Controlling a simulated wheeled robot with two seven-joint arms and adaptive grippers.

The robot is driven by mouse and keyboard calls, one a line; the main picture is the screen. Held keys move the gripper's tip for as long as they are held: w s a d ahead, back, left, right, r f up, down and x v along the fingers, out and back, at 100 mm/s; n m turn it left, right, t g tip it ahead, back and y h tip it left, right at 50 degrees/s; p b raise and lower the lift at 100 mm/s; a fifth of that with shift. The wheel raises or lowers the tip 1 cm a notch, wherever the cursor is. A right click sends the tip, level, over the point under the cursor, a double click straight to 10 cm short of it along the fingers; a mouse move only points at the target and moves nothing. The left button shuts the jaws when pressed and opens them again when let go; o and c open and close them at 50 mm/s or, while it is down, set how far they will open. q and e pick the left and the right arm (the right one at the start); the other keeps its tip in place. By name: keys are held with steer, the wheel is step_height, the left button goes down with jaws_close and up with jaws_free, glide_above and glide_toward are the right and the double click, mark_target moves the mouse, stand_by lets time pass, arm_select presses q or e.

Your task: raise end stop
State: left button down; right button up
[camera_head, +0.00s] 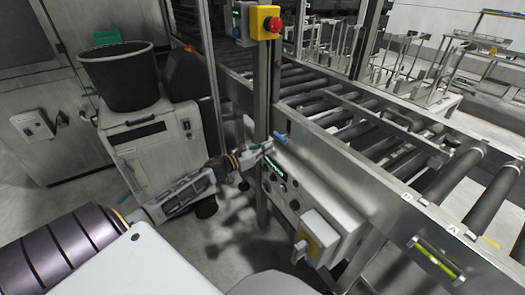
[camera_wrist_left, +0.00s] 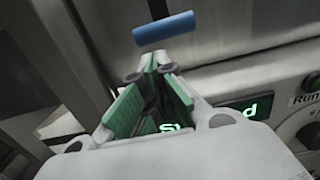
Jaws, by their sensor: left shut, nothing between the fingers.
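A small blue cylindrical handle (camera_head: 280,138) sticks out at the top left of the conveyor's control panel. It also shows in the left wrist view (camera_wrist_left: 164,30), just beyond my fingertips. My left gripper (camera_head: 266,147) is shut and empty, just left of the blue handle and apart from it. In the left wrist view its green-padded fingers (camera_wrist_left: 156,62) meet below the handle. I cannot tell which part of the conveyor is the end stop. My right gripper is not in view.
Below the handle, the control panel (camera_head: 300,203) carries a green display, knobs and a yellow-and-white box. A yellow box with a red emergency button (camera_head: 265,22) hangs on a post. The roller conveyor (camera_head: 375,133) runs behind. A black bin (camera_head: 122,80) stands on a grey cabinet at left.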

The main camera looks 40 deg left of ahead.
arm_select(q)
steer(key=shift+x, duration=0.9)
steer(key=shift+w, duration=0.1)
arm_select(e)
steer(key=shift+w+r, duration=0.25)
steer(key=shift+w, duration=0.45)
arm_select(q)
steer(key=shift+r, duration=0.35)
steer(key=shift+r+p, duration=0.4)
steer(key=shift+r, duration=0.05)
steer(key=shift+r+p, duration=0.55)
steer(key=shift+r, duration=0.6)
steer(key=shift+r+p, duration=0.55)
steer(key=shift+r, duration=0.65)
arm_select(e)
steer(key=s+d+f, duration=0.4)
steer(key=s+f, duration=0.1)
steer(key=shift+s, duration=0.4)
